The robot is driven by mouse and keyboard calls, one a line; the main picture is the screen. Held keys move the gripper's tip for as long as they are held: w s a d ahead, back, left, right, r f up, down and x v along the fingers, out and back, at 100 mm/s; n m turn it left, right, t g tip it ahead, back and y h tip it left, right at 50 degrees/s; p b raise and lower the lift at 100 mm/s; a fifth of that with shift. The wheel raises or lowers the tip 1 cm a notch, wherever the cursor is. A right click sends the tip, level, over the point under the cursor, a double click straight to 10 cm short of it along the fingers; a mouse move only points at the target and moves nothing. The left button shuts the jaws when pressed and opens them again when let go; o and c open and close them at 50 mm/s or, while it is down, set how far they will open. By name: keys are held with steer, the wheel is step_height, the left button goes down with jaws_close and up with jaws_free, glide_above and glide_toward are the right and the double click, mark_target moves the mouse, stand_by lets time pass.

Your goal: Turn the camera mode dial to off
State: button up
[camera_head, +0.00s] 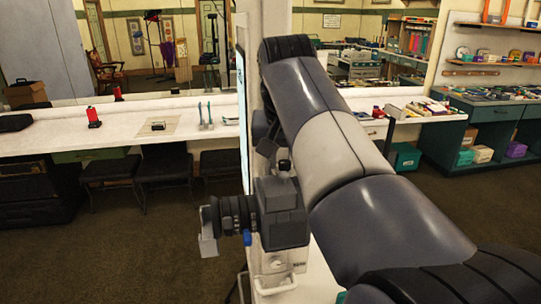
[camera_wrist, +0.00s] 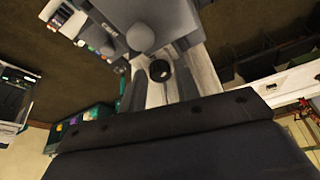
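The camera (camera_head: 283,212) is a grey boxy body with a dark lens pointing left and a blue knob below it, on a white stand in the head view. A small knob (camera_head: 284,168) stands on its top. In the wrist view the grey camera body (camera_wrist: 155,14) is at the top, with a round grey knob (camera_wrist: 141,38) and a small black round dial (camera_wrist: 160,71). I cannot tell for sure which is the mode dial. My gripper (camera_wrist: 157,82) appears open, its dark fingers either side of the black dial. Contact is unclear. The arm mostly hides my gripper in the head view.
A white counter (camera_head: 60,138) with a red item (camera_head: 94,117) and small tools runs along the back under a mirror. Dark stools (camera_head: 108,169) stand below it. A green cabinet (camera_head: 490,125) with supplies is at the right. Brown floor is open at left.

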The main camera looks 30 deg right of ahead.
jaws_close()
steer(key=n+p, duration=0.1)
steer(key=n, duration=0.1)
steer(key=n+y+p, duration=0.1)
steer(key=n+y, duration=0.1)
steer(key=n, duration=0.1)
steer(key=shift+d+r+n+t+p, duration=0.15)
steer(key=shift+d+n+t+p, duration=0.15)
steer(key=shift+p, duration=0.1)
steer(key=n+y+p, duration=0.1)
steer(key=n, duration=0.2)
steer(key=n+y+p, duration=0.1)
steer(key=n, duration=0.2)
steer(key=shift+d+y, duration=0.2)
steer(key=shift+y, duration=0.1)
steer(key=shift+n, duration=0.3)
steer(key=shift+o, duration=1.6)
jaws_free()
steer(key=shift+g, duration=0.4)
